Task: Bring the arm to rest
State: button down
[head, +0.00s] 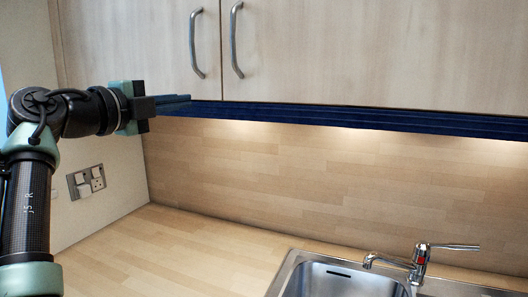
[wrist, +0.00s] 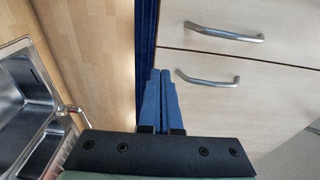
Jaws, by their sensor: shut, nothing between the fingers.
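My gripper (head: 186,99) is raised at the left of the head view, with its fingers pointing right. The fingers lie together, shut and empty. They are in front of the lower edge of the wall cupboard (head: 330,50), close to the dark blue strip under it (head: 330,118); in the picture they overlap it, and I cannot tell whether they touch. In the wrist view the gripper (wrist: 161,73) shows its two blue fingers side by side, between the blue strip and the cupboard doors (wrist: 245,75). My arm is bent at the left of the head view.
Two bar handles (head: 197,43) (head: 236,40) stand out from the cupboard doors. Below are a wooden worktop (head: 170,255), a steel sink (head: 345,283) and a tap (head: 420,262). Wall sockets (head: 86,182) are at the left. The space above the worktop is clear.

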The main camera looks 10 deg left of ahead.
jog(key=s+d+r+n+t+y, duration=0.1)
jog(key=s+d+n+t+y, duration=0.15)
jog(key=d+n, duration=0.4)
jog(key=s+d+r+n+t+y, duration=0.1)
jog(key=s+d+n+t, duration=0.2)
jog(key=d, duration=0.6)
jog(key=s+d+r+n+t+y, duration=0.1)
jog(key=s+d+r+n+t, duration=0.1)
jog(key=s+n, duration=0.4)
jog(key=s+d+r+n+t+y, duration=0.2)
jog(key=s+d+n, duration=0.3)
jog(key=s, duration=1)
jog(key=shift+s+r+n+t+p, duration=0.35)
jog(key=shift+r+n+t+p, duration=0.15)
jog(key=shift+n, duration=0.35)
jog(key=shift+d, duration=0.1)
